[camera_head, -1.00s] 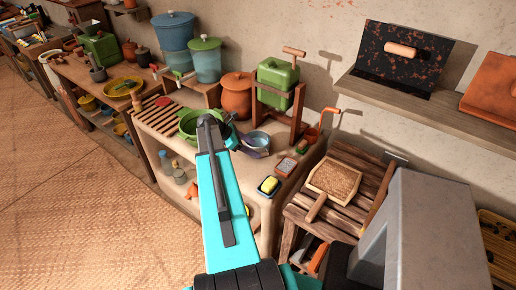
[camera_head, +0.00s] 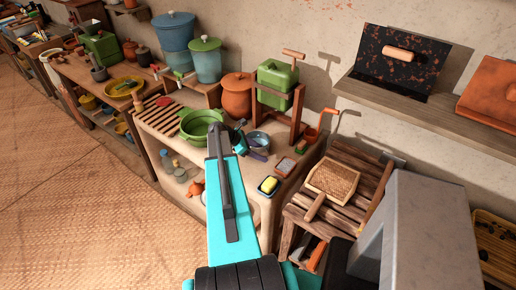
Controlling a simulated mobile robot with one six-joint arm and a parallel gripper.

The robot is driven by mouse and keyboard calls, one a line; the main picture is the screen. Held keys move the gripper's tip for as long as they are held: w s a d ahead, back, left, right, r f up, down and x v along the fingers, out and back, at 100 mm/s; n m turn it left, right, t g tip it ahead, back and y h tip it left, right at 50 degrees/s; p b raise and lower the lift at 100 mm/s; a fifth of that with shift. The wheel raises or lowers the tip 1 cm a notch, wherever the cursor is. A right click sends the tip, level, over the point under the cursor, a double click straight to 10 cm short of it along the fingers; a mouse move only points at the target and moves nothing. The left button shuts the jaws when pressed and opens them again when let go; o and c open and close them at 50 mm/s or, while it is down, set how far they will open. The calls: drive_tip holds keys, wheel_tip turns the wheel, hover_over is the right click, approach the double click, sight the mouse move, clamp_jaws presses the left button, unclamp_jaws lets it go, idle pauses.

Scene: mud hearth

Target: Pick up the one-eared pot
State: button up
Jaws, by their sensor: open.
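I cannot tell for sure which vessel is the one-eared pot. A lidded round clay pot (camera_head: 237,97) stands at the back of the clay counter (camera_head: 155,127), against the wall; no ear shows clearly on it. A small grey-blue pan (camera_head: 257,142) with a dark handle toward the front sits on the counter, right of the green basin (camera_head: 199,122). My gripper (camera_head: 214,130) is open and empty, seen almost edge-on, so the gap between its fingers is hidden. It is over the counter, in front of the green basin and covering part of it. It appears to touch nothing.
A green canister (camera_head: 276,84) hangs in a wooden stand behind the pan. A yellow sponge (camera_head: 268,185) in a blue dish is near the counter's front edge. Right of it is a slatted wooden rack (camera_head: 352,190). A shelf (camera_head: 402,101) juts from the wall. The floor at left is clear.

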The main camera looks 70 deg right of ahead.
clamp_jaws()
idle(0.3)
drive_tip(key=shift+r, duration=0.25)
idle(0.4)
drive_tip(key=shift+r+b, duration=1.05)
drive_tip(key=shift+r, duration=0.45)
drive_tip(key=w+a+r+b, duration=0.1)
drive_tip(key=w+a+b, duration=0.3)
drive_tip(key=w+a, duration=0.6)
drive_tip(key=shift+w+r+b, duration=0.25)
drive_tip(key=shift+w+b, duration=0.1)
drive_tip(key=shift+w, duration=0.6)
drive_tip(key=shift+w+a, duration=0.1)
drive_tip(key=shift+a, duration=0.1)
